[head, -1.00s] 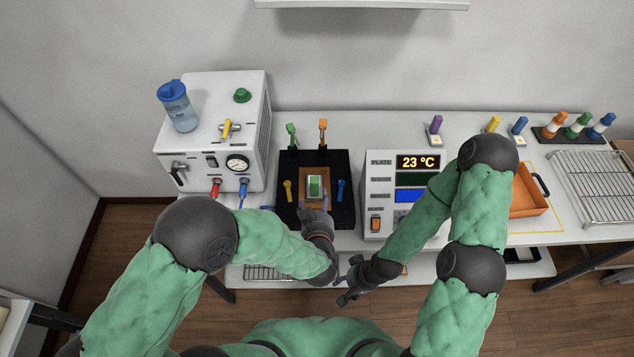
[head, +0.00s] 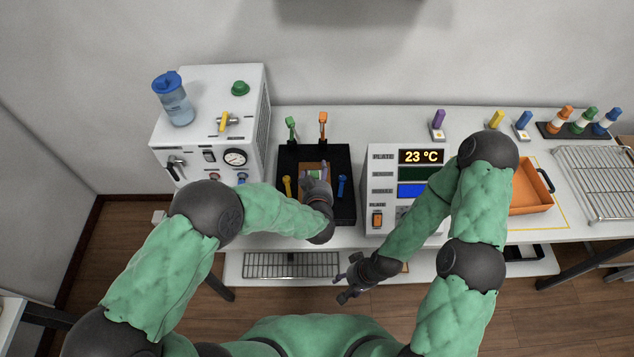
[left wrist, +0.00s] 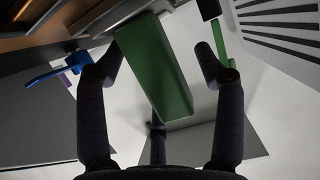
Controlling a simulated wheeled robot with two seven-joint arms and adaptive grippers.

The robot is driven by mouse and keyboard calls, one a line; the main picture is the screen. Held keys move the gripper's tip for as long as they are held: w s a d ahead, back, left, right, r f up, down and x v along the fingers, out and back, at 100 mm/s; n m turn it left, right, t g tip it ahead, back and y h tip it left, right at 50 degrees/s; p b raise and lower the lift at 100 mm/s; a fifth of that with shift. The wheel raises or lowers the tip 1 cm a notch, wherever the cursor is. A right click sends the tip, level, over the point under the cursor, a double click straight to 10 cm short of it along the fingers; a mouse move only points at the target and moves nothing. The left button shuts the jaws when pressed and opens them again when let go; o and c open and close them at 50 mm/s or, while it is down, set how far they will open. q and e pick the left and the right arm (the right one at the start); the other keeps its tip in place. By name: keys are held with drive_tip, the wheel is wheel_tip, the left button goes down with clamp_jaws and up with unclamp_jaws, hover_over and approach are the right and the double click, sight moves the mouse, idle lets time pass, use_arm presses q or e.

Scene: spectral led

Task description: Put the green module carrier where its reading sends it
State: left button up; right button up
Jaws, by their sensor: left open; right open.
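The green module carrier (head: 314,174) sits on an orange-brown plate in the middle of a black fixture (head: 345,209). In the head view my left gripper (head: 317,172) is over it and hides most of it. In the left wrist view the carrier (left wrist: 155,70) shows as a long green block between the two fingers of my open left gripper (left wrist: 157,65), with gaps on both sides. My right gripper (head: 346,284) is open and empty, low in front of the bench. A white meter box (head: 375,225) right of the fixture displays 23 °C beside PLATE; its other screens show no readable text.
A white machine (head: 200,100) with a bottle stands left. An orange tray (head: 528,207) and a wire rack (head: 600,190) are right.

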use_arm(q)
drive_tip(key=shift+w, duration=0.1)
drive_tip(key=shift+c, duration=0.3)
clamp_jaws()
drive_tip(key=shift+r+p, duration=1.35)
drive_tip(key=shift+r, duration=0.25)
drive_tip(key=shift+r, duration=0.25)
